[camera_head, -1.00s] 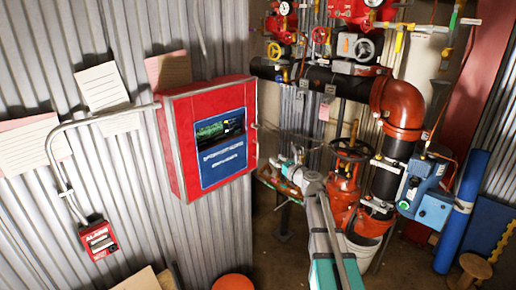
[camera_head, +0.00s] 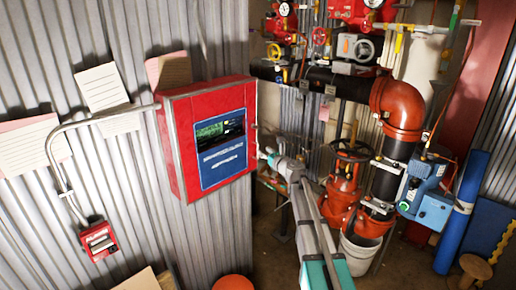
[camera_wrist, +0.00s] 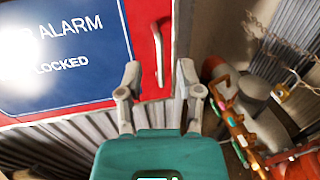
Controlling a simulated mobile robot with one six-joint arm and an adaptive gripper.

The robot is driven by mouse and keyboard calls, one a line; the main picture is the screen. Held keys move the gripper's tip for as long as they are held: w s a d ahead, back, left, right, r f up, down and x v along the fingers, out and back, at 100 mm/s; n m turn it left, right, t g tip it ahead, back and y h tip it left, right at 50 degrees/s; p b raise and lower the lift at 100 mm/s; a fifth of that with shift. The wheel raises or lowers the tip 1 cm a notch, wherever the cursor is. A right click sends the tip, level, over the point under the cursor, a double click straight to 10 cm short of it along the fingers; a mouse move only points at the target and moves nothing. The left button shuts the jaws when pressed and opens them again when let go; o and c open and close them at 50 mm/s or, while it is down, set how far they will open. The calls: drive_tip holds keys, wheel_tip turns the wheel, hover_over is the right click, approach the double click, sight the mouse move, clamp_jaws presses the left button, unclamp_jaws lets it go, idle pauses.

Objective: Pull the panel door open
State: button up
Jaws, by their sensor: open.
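The red panel door (camera_head: 203,178) is shut on the wall box and carries a blue sign with a dark screen. In the wrist view, the red door (camera_wrist: 143,18) fills the upper left, with part of the lettering reading "ALARM" and "LOCKED". A slim metal handle (camera_wrist: 158,50) stands upright near its right edge. My gripper (camera_wrist: 160,82) is open and empty, its two fingers on either side of the handle's lower end in the picture. I cannot tell whether they touch it. In the head view, my gripper (camera_head: 268,153) is just right of the door's lower right edge.
A red alarm box (camera_head: 98,240) with a conduit is on the corrugated wall (camera_head: 135,185) at left. Red valves (camera_head: 344,185), a thick pipe (camera_head: 398,105) and a white bucket (camera_head: 360,252) crowd the right side. A blue cylinder (camera_head: 458,212) stands further right.

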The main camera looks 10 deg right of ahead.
sight(258, 147)
drive_tip(key=shift+x, duration=2.65)
clamp_jaws()
